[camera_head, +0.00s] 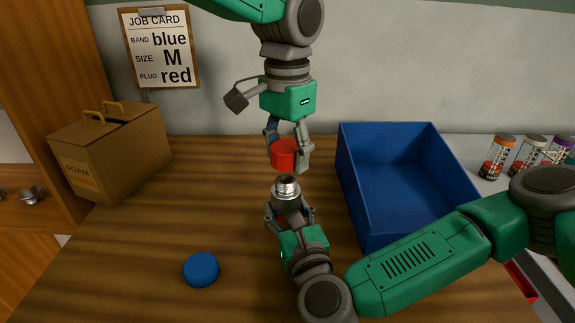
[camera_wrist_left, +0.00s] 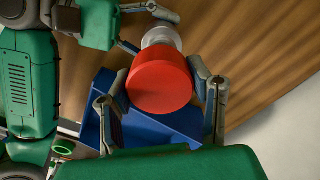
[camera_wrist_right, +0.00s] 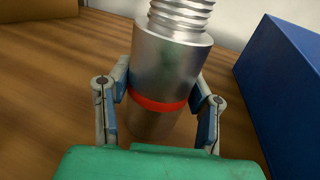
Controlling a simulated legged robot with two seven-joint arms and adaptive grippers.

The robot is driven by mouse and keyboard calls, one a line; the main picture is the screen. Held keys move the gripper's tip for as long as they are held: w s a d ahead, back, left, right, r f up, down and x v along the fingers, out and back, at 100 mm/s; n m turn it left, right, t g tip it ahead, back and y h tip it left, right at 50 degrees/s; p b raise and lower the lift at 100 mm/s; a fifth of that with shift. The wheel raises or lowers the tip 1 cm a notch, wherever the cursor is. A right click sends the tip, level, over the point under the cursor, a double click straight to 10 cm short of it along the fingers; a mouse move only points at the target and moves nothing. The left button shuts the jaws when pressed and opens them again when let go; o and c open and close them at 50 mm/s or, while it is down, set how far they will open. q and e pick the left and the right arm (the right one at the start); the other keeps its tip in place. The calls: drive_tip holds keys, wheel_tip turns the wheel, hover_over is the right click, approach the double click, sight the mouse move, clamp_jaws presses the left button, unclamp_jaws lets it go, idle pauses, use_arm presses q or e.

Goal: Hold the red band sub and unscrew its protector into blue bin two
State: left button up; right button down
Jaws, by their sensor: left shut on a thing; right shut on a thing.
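The sub (camera_wrist_right: 165,75) is a silver metal cylinder with bare threads on top and a red band (camera_wrist_right: 158,104). My right gripper (camera_head: 290,213) is shut on it and holds it upright, threads up; the threaded end (camera_head: 286,188) also shows in the head view. The red protector (camera_head: 284,154) is a round cap just above the threads, with a small gap. My left gripper (camera_head: 287,145) points down and is shut on this cap. The left wrist view shows the red protector (camera_wrist_left: 159,81) between the two fingers. The blue bin (camera_head: 400,190) stands right of both grippers.
A blue cap (camera_head: 201,269) lies on the wooden table at the front left. A foam box (camera_head: 112,150) stands at the back left under a job card (camera_head: 161,47). Several clear jars (camera_head: 497,157) stand at the far right. The table left of the sub is mostly clear.

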drive_tip(key=c, duration=0.7)
unclamp_jaws()
drive_tip(key=v, duration=1.2)
drive_tip(key=shift+d, duration=0.1)
